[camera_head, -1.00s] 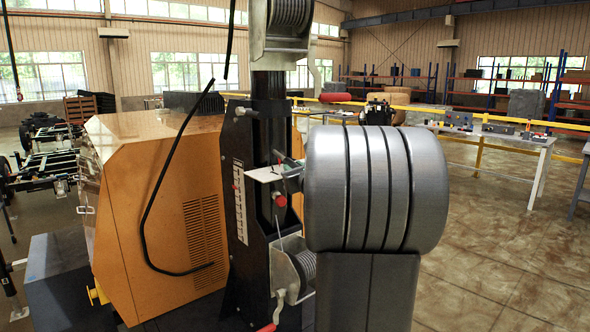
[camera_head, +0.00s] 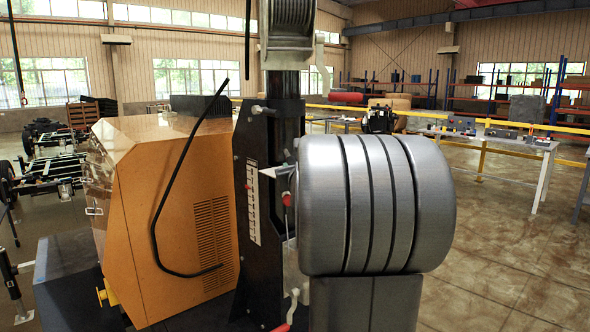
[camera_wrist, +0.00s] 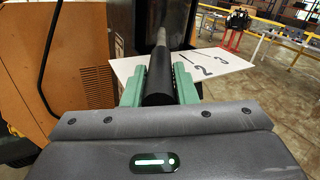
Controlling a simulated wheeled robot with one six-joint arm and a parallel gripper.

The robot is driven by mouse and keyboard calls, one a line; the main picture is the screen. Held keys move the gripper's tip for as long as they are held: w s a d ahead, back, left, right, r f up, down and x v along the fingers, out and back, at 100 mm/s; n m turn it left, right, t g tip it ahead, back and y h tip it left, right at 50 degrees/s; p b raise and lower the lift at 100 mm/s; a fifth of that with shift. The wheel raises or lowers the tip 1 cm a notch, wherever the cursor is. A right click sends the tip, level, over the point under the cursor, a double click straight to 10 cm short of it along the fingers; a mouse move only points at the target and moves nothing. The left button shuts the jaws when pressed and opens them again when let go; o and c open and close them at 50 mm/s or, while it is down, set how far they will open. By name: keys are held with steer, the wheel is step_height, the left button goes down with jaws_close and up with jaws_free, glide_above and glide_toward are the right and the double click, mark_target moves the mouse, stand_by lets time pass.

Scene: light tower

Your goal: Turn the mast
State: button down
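The black mast (camera_head: 286,125) stands upright beside the orange cabinet, with a winch drum (camera_head: 291,20) high on it. In the wrist view, the green fingers of my gripper (camera_wrist: 159,72) lie on both sides of a black cylindrical handle (camera_wrist: 160,88) and appear closed against it. A pale rod continues from the handle's far end toward the dark mast. In the head view, my silver arm link hides the gripper, the handle and most of the plate (camera_head: 270,172).
The orange cabinet (camera_head: 160,215) stands close left of the mast, with a black cable (camera_head: 165,190) hanging before it. A lower winch (camera_head: 292,268) is partly hidden by my arm. A grey table (camera_head: 495,145) and yellow rail stand behind.

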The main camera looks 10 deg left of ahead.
steer(key=c, duration=1.2)
jaws_free()
steer(key=shift+d, duration=0.1)
steer(key=v, duration=1.3)
steer(key=shift+s+d+f, duration=0.1)
steer(key=shift+s+d, duration=0.05)
steer(key=shift+s, duration=0.2)
steer(key=x, duration=1.4)
steer(key=shift+d, duration=0.1)
steer(key=shift+s, duration=0.15)
